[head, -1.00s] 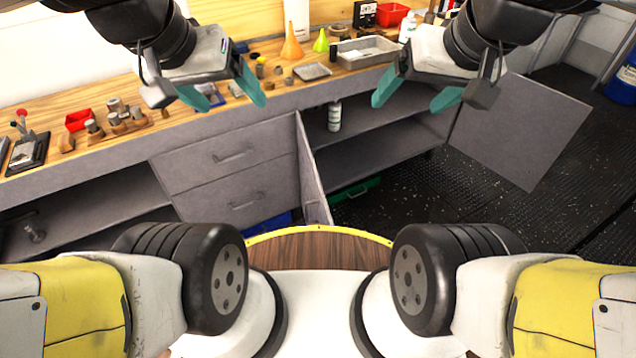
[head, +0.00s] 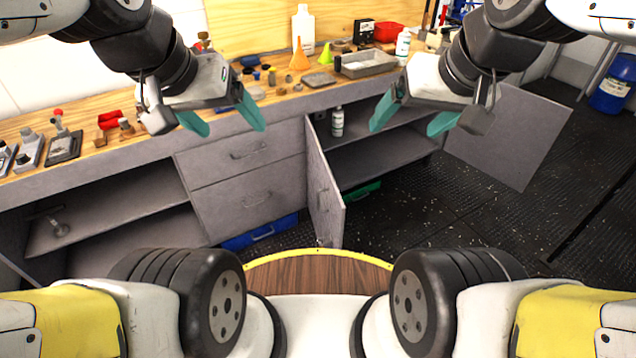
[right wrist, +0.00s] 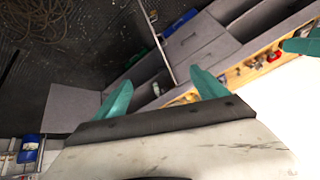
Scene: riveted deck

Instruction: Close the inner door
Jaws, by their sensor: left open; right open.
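The cabinet under the bench has two grey doors, both standing open. The inner door (head: 323,195), beside the drawers, sticks out toward me and shows nearly edge-on; it also shows as a thin panel in the right wrist view (right wrist: 164,52). The other door (head: 503,138) is swung wide out to the right and shows in the right wrist view (right wrist: 70,110). My left gripper (head: 226,122) is open and empty, above and left of the inner door in the picture. My right gripper (head: 410,123) is open and empty, in front of the cabinet opening. Neither appears to touch a door.
A white bottle (head: 337,122) stands on the cabinet shelf and a green case (head: 362,190) lies below. Drawers (head: 248,170) and a blue box (head: 262,232) are left of the inner door. The bench top (head: 160,125) carries tools. Dark floor (head: 430,220) is open to the right.

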